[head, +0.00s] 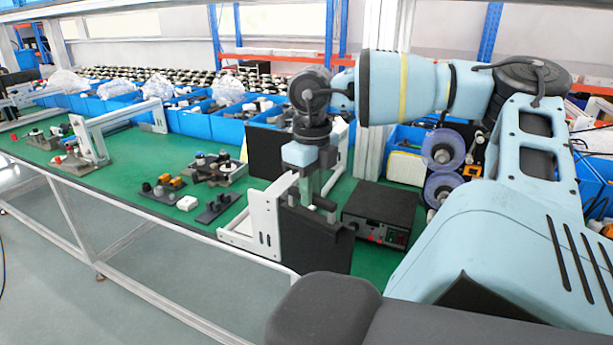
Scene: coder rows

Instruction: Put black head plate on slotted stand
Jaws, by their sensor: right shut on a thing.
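The black head plate (318,246) is a dark upright panel in the middle of the head view. My right gripper (318,200) points down and is shut on its top edge. The white slotted stand (264,222) is just left of the plate, on the green bench near its front edge. The plate's left edge overlaps the stand in the picture; I cannot tell whether it sits in a slot or touches the stand. A second black panel (263,150) stands upright behind the gripper. My left gripper is not in view.
A black control box (380,213) stands right of the plate. Small fixtures (215,170) and dark blocks lie to the left on the green bench (130,180). Another white stand (92,142) is farther left. Blue bins (196,124) line the back. Blue spools (443,150) stand at right.

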